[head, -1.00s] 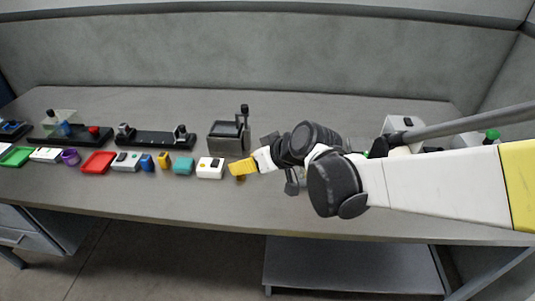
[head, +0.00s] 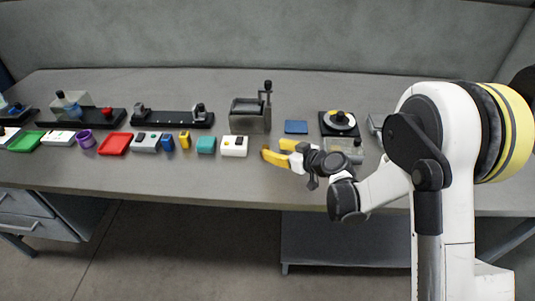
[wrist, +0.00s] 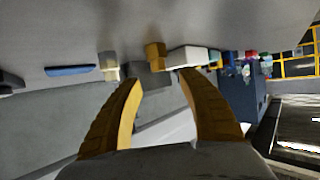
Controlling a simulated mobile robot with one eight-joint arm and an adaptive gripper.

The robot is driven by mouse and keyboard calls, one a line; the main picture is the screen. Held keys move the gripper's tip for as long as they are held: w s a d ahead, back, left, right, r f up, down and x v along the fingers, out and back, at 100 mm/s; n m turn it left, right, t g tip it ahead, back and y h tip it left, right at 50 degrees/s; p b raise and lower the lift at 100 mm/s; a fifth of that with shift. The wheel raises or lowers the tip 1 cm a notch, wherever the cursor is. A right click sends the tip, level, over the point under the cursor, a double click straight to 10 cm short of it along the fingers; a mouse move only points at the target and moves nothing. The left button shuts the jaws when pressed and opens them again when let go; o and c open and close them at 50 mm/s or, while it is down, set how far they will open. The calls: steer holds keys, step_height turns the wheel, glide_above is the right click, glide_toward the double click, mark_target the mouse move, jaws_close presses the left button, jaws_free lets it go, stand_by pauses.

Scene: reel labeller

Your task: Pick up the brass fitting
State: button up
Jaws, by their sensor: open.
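The brass fitting (wrist: 155,52) is a small golden-brown block on the table, just beyond my fingertips in the wrist view. It lies roughly in line with the gap between them. In the head view a small brownish bit of it (head: 265,148) shows beside the yellow fingertips, mostly hidden. My gripper (head: 273,151) has two yellow fingers, spread apart and pointing left, low over the table. In the wrist view my gripper (wrist: 157,80) is open with nothing between the fingers. I cannot tell the exact distance to the fitting.
A grey device with a lever (head: 250,117) stands behind. A blue pad (head: 296,127) and a black unit with a round dial (head: 339,122) are at the back right. Small parts line the table's left.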

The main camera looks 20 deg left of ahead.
mark_target(266, 147)
steer(key=b+x, duration=0.2)
steer(key=x, duration=0.4)
steer(key=shift+d, duration=0.1)
jaws_close()
